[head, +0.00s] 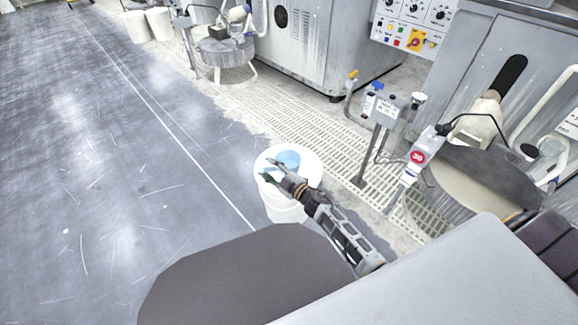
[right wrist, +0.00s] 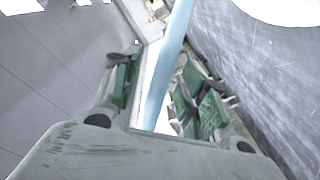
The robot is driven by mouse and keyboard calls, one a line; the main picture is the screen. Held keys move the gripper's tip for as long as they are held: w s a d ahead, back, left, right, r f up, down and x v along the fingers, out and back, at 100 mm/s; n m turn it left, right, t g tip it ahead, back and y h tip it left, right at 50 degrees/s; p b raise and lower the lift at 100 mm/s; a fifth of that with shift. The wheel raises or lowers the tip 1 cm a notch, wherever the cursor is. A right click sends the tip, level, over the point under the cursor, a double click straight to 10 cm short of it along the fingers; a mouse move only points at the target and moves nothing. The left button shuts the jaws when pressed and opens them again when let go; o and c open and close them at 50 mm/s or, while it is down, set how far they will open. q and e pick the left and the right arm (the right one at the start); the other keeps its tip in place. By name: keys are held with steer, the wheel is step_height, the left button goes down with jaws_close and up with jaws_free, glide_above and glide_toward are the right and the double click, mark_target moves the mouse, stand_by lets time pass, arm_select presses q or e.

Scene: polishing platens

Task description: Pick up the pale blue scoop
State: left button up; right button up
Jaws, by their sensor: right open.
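The pale blue scoop (head: 289,158) lies on top of a white bucket (head: 284,208) in the head view. Its rounded end shows just beyond my right gripper (head: 269,169), which covers part of it. In the right wrist view, the long pale blue handle of the scoop (right wrist: 168,66) runs between the green-padded fingers of my right gripper (right wrist: 158,88). The fingers stand apart, one on each side of the handle, with gaps visible. I cannot tell whether either finger touches it. My left gripper is not in view.
A grey post with a control box (head: 385,108) stands right of the bucket on pale floor grating (head: 300,112). A polishing machine with a round platen (head: 470,188) is farther right. Open grey floor (head: 110,150) lies to the left.

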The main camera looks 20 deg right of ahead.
steer(key=shift+c, duration=0.2)
jaws_close()
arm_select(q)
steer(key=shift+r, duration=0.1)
arm_select(e)
steer(key=shift+r, duration=0.1)
stand_by(0.4)
steer(key=shift+r+p, duration=0.45)
steer(key=shift+r, duration=0.15)
step_height(320, 180, up, 7)
steer(key=p, duration=0.4)
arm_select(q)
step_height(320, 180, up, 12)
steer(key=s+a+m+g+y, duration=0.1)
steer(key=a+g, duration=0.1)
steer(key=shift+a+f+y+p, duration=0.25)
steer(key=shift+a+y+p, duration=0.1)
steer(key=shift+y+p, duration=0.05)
arm_select(e)
steer(key=shift+r, duration=0.85)
